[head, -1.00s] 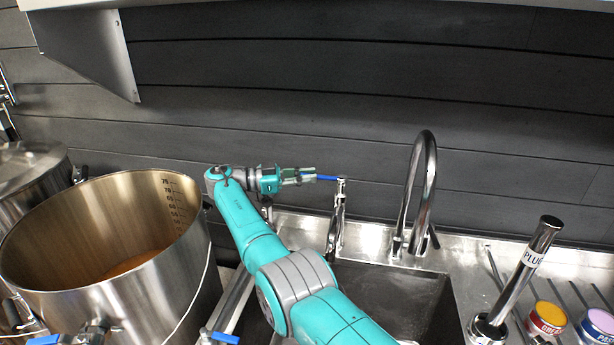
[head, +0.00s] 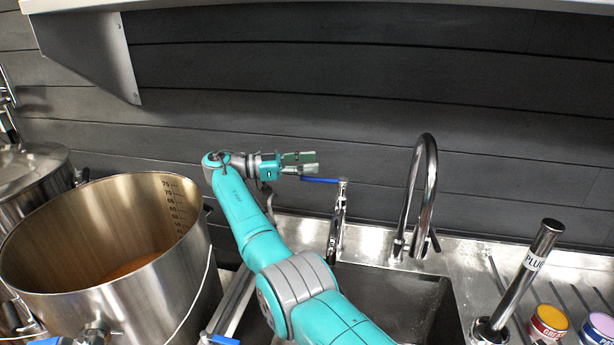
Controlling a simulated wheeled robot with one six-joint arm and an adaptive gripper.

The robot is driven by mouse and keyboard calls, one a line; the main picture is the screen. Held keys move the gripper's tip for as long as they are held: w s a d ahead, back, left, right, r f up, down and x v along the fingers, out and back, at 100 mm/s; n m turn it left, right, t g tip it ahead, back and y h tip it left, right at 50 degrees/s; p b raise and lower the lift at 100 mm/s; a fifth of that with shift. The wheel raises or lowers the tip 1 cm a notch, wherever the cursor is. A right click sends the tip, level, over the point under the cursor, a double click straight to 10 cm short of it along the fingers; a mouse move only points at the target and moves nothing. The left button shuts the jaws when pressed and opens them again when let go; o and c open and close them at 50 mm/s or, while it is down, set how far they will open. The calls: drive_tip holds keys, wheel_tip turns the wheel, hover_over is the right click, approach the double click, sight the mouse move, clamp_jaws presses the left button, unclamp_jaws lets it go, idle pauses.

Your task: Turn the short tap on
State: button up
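The short tap (head: 336,228) is a slim chrome tap at the back edge of the sink, left of the tall curved tap. Its blue lever handle (head: 322,180) sticks out to the left from its top, roughly level. My gripper (head: 314,162) is just above and left of the handle. Its two fingers stand apart, with a gap between them, and nothing shows between them. The lower finger is very close to the handle's left end; I cannot tell whether they touch. Any water flow at the spout is not discernible.
A tall curved chrome tap (head: 428,190) stands to the right over the sink (head: 405,295). A large steel pot (head: 150,310) is at the left. A chrome pipe marked PLUG (head: 525,270) and coloured tins (head: 547,322) are at the right. A shelf bracket (head: 85,45) hangs upper left.

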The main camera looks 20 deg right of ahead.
drive_tip(key=shift+r, duration=2.55)
